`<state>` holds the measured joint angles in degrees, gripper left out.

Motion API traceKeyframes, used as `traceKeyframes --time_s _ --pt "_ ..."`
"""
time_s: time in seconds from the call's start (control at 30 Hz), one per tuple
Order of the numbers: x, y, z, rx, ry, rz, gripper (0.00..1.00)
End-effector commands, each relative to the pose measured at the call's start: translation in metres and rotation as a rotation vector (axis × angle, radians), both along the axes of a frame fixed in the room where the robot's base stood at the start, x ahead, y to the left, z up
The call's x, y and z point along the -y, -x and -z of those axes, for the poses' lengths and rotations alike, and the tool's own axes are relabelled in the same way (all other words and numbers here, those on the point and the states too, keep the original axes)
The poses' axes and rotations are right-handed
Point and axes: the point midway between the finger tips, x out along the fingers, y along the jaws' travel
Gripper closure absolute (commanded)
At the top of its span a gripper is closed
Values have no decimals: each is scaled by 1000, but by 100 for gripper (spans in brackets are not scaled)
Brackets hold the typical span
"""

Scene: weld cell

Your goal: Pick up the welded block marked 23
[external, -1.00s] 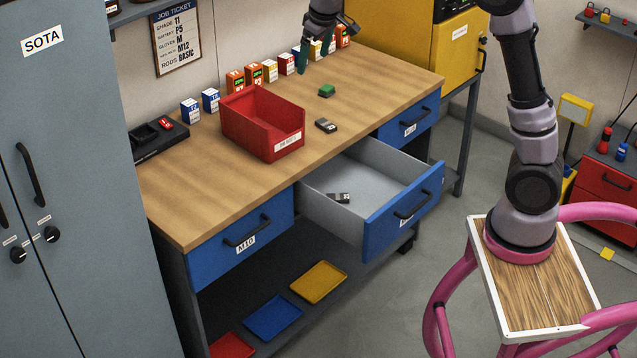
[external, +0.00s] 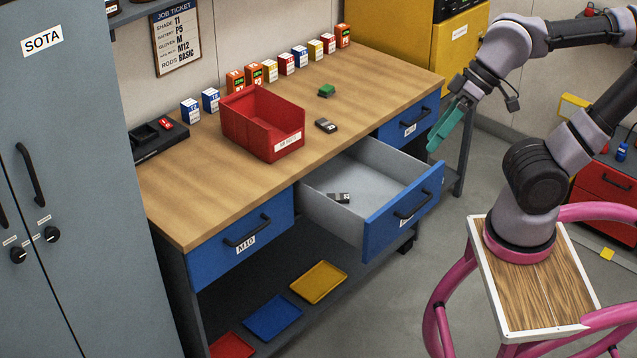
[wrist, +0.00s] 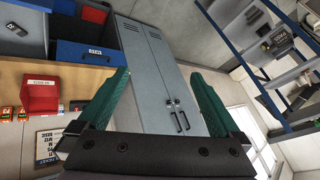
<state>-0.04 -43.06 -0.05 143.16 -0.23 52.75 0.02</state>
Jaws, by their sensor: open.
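No number 23 is readable on any block. A small dark grey block (external: 326,125) lies on the bench beside the red bin, and a green block (external: 327,91) lies farther back. Small dark grey pieces (external: 339,197) lie in the open drawer (external: 385,178); one small dark piece (wrist: 16,29) also shows at the left edge of the wrist view. My gripper (external: 440,130), with teal fingers, hangs in the air right of the bench, beyond the open drawer. In the wrist view my gripper (wrist: 160,74) is open and empty, facing grey lockers.
The red bin (external: 250,128) stands on the bench, with a row of small boxes (external: 270,71) along the wall. The open drawer juts out from the bench front. A yellow cabinet (external: 410,40) stands at the back. Trays (external: 318,281) lie on the lower shelf.

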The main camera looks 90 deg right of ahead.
Motion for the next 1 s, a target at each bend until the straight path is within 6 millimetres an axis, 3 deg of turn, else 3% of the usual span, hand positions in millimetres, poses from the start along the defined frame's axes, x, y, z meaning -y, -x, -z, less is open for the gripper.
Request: traceKeyframes --time_s 0.23,0.27,0.3,0.67,0.77,0.87,1.0 --pt "0 0 0 0 0 0 0" --pt "0 0 0 0 0 0 4" --pt "0 0 0 0 0 0 19" --pt "3 -5 0 2 5 9 20" --pt "16 -25 2 13 23 44 20" --pt "44 -62 7 37 60 112 20" --pt "105 -123 23 83 130 231 20"
